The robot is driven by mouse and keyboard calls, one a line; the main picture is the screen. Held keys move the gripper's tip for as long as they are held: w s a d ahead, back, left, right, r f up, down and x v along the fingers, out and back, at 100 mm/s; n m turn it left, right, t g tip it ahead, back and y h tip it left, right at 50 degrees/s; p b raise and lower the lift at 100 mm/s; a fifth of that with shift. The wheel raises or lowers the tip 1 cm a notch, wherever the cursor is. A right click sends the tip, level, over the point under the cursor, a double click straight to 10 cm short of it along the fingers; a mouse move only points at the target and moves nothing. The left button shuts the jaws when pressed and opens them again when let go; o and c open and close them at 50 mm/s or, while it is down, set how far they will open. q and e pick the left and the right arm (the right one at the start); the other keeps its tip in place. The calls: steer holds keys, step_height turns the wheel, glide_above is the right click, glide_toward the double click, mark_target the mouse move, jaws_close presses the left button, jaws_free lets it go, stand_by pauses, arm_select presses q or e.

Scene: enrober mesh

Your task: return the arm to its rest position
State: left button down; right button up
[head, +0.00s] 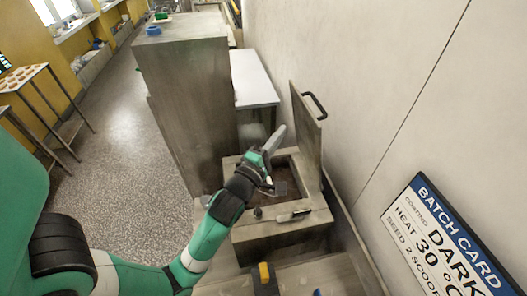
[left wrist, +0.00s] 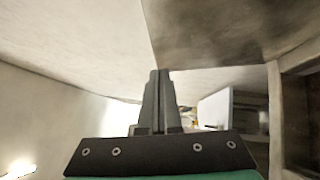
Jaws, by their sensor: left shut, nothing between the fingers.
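My left arm (head: 206,240), green and white, reaches in from the left of the head view. My left gripper (head: 281,132) is held above the opening of a wooden box, its fingers pointing up and away. In the left wrist view the two dark fingers (left wrist: 159,76) lie together, shut with nothing between them. My right gripper is not in view.
The wooden box (head: 283,236) has a raised lid (head: 309,128) with a dark handle (head: 316,105) close on the right. A small tool (head: 294,215) lies on its front rim. A tall cabinet (head: 187,115) stands behind left; a wall with a batch card (head: 445,240) is right.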

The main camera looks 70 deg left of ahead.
arm_select(q)
steer(key=r+b+v, duration=0.1)
steer(key=v, duration=0.5)
steer(key=shift+d+f, duration=0.2)
steer(key=shift+f, duration=0.35)
